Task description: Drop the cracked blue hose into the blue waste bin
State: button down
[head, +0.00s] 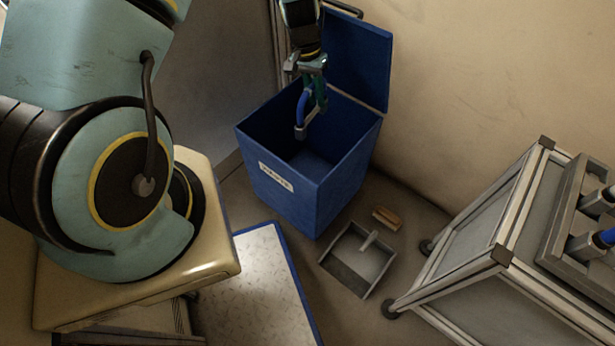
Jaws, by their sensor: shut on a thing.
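The blue waste bin (315,196) stands on the floor near the wall, its lid (357,62) raised open and a white label on its front. My gripper (314,93) points down over the bin's opening. It is shut on the blue hose (302,108), a short curved piece with a grey metal fitting at its lower end. The hose hangs over or just inside the opening; its exact height against the rim is hard to tell. Any crack in it is too small to see.
A dustpan (358,260) and a small brush (386,217) lie on the floor right of the bin. A metal-framed cart (470,255) stands at the right, with a grey rack (580,210) on top holding another blue hose (607,237). A pale blue-edged panel (255,290) lies in front.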

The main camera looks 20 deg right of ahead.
notch_tip(320, 180, down, 6)
jog(key=b, duration=0.4)
jog(key=shift+r, duration=0.15)
jog(key=c, duration=0.7)
grip_release()
notch_tip(320, 180, up, 11)
jog(key=w+a+p, duration=0.1)
jog(key=shift+w+a+f, duration=0.2)
jog(key=shift+w, duration=0.1)
